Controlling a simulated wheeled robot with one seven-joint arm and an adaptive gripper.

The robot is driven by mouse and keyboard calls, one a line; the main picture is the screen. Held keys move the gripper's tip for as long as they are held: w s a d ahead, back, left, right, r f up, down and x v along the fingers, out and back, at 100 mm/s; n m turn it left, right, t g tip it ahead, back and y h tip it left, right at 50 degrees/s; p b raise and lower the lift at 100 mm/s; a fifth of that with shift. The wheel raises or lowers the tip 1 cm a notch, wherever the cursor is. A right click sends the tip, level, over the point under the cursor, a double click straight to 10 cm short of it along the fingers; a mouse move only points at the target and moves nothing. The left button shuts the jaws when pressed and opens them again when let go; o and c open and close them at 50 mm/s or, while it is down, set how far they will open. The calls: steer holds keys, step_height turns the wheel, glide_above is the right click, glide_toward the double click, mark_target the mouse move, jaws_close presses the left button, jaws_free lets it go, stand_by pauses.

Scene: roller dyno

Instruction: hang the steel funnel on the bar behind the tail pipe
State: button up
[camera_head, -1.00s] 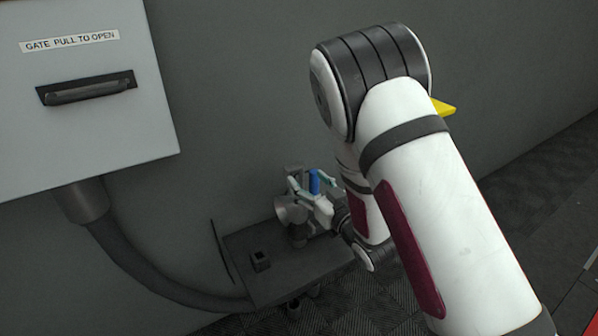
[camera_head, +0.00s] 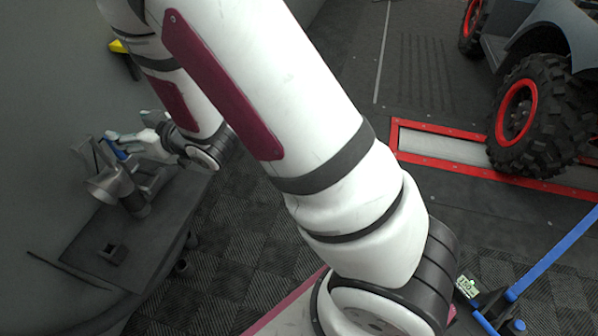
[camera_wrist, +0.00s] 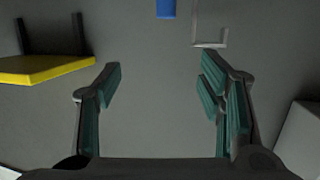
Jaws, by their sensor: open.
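A grey metal cone that looks like the steel funnel (camera_head: 106,185) is at the bench by the left wall in the head view, its wide mouth to the left. My gripper (camera_head: 122,142) is just above and beside it; the head view does not show clearly whether they touch. In the wrist view my gripper (camera_wrist: 160,85) has its fingers wide apart, with only plain grey surface between them. The funnel is not recognisable in the wrist view. I cannot make out the tail pipe or the bar behind it.
The dark bench (camera_head: 150,240) carries a small black block (camera_head: 112,253). A yellow shelf (camera_wrist: 45,70), a blue object (camera_wrist: 166,8) and a pale bracket (camera_wrist: 210,42) show in the wrist view. A vehicle wheel (camera_head: 525,115) stands by red-framed rollers (camera_head: 445,150). A blue bar (camera_head: 552,252) is lower right.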

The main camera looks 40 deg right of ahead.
steer(key=s+d+r+m+g+h, duration=0.4)
steer(key=s+d+r+g+h, duration=0.3)
steer(key=s+d, duration=0.55)
steer(key=s+r+g, duration=0.2)
steer(key=s+g, duration=0.1)
steer(key=s, duration=1.2)
steer(key=s+d+r+m+g, duration=0.1)
steer(key=s+r+g, duration=0.2)
steer(key=s, duration=1.2)
steer(key=shift+d+g+y, duration=0.3)
steer(key=shift+y, duration=0.1)
